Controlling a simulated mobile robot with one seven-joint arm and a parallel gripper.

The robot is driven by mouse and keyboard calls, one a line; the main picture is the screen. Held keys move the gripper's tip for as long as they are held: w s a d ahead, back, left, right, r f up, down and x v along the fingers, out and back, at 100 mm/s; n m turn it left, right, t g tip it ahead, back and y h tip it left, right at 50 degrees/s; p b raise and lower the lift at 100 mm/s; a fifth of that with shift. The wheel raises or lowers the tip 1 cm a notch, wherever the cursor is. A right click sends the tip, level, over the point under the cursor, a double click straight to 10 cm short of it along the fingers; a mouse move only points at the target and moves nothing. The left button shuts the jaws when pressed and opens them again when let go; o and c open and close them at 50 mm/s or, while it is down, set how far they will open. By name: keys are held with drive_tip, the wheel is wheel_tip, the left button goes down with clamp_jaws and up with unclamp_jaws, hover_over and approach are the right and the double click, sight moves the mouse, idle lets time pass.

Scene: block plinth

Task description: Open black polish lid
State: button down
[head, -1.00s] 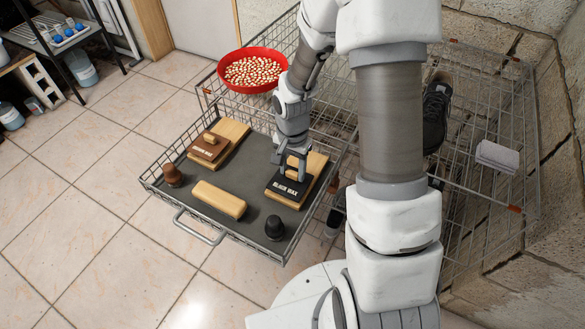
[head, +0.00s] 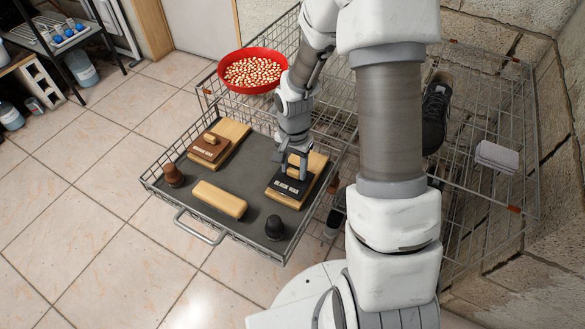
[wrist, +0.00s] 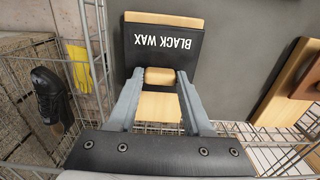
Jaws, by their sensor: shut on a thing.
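The black polish box (head: 311,163) is a pale wooden block lying in the wire drawer, right of centre. Its black lid (head: 290,186), lettered BLACK WAX, covers the near part of it. The lid also shows in the wrist view (wrist: 160,48), with a small wooden knob (wrist: 160,75) at its edge. My gripper (head: 291,168) is shut on this knob, one grey finger on each side. Bare wood of the box (wrist: 160,106) shows between the fingers. Whether the lid is clear of the box underneath is hard to tell.
The grey-lined drawer (head: 240,185) also holds a brown wax box (head: 209,147), a pale wooden block (head: 219,199), a brown knob-shaped item (head: 172,175) and a black one (head: 275,228). A red bowl (head: 250,90) stands behind. Wire racks and a wall close off the right.

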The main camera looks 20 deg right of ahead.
drive_tip(key=w+d, duration=0.2)
drive_tip(key=shift+w+d+p, duration=0.2)
drive_tip(key=shift+w+p, duration=0.1)
drive_tip(key=shift+c, duration=1.6)
unclamp_jaws()
drive_tip(key=shift+r, duration=0.1)
wheel_tip(320, 180, up, 17)
drive_tip(key=p, duration=0.6)
drive_tip(key=shift+r, duration=0.15)
